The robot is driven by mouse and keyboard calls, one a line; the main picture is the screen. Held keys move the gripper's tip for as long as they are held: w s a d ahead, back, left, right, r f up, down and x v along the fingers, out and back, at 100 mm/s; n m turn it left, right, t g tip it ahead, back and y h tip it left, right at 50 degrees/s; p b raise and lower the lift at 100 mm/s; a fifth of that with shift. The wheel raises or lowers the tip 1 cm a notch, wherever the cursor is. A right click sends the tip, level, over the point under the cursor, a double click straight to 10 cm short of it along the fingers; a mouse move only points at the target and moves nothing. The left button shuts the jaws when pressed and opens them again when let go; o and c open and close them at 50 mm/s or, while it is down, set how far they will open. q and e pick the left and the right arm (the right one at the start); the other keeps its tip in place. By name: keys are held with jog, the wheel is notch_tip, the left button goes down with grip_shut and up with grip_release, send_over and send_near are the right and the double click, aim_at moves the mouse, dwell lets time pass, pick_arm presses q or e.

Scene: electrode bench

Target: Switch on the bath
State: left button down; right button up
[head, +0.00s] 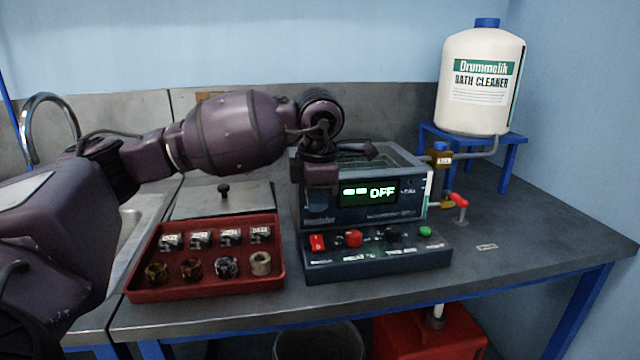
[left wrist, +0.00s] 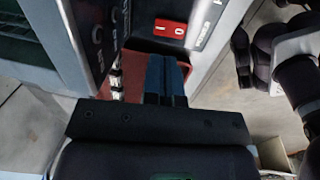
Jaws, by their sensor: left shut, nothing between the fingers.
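My left gripper (head: 320,206) points down in front of the bath's left side, above the rocker switch. In the left wrist view its blue fingers (left wrist: 166,72) are shut and empty, with tips close to the switch. I cannot tell whether they touch it.
A red tray (head: 142,284) with several labelled blocks and round pieces lies left of the bath. The ledge also has a red knob (head: 353,239), a black knob (head: 393,234) and a green button (head: 425,231). The bench's right side is mostly clear.

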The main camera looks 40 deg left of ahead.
aim_at(316, 237)
pick_arm(q)
jog(key=f, duration=0.4)
jog(key=f+b, duration=0.1)
jog(key=f, duration=0.1)
jog(key=shift+w+a+f, duration=0.1)
jog(key=shift+w+a, duration=0.2)
jog(key=shift+f, duration=0.3)
pick_arm(e)
jog(key=shift+w+f, duration=0.1)
jog(key=shift+f, duration=0.45)
pick_arm(q)
jog(key=shift+a, duration=0.1)
